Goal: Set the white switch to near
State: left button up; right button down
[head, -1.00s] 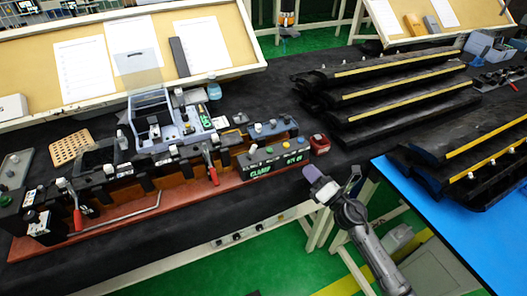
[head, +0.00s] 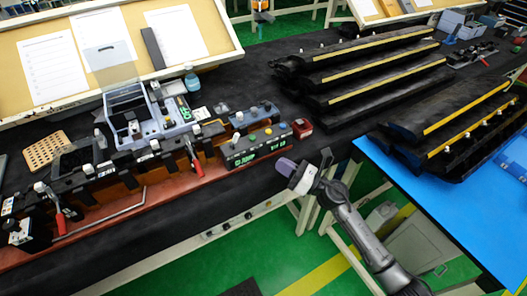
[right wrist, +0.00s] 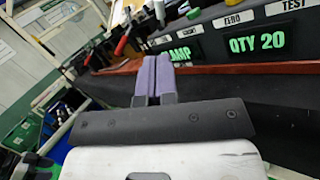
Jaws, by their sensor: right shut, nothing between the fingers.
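My right gripper (head: 287,167) is in front of the table's front edge, near the black control box (head: 255,146) with the green lettering. Its purple fingers are together and empty, as the right wrist view (right wrist: 156,78) also shows. It stands apart from the box. The box (right wrist: 215,45) carries a green "QTY 20" display and label plates on top in that view. Small knobs line its top in the head view. A blue-grey box (head: 254,116) with small pale knobs sits just behind it. My left gripper is out of view.
A red-brown fixture (head: 120,212) with red-handled clamps runs along the table front to the left. A small red box (head: 302,128) stands right of the control box. Black trim strips (head: 365,70) are stacked behind. A blue table (head: 440,215) lies to the right.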

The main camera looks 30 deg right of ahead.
aim_at(245, 149)
jog(key=shift+x, duration=6.75)
jog(key=shift+r+p, duration=0.15)
jog(key=shift+p, duration=0.25)
jog(key=shift+a+n, duration=0.1)
jog(key=shift+n, duration=0.3)
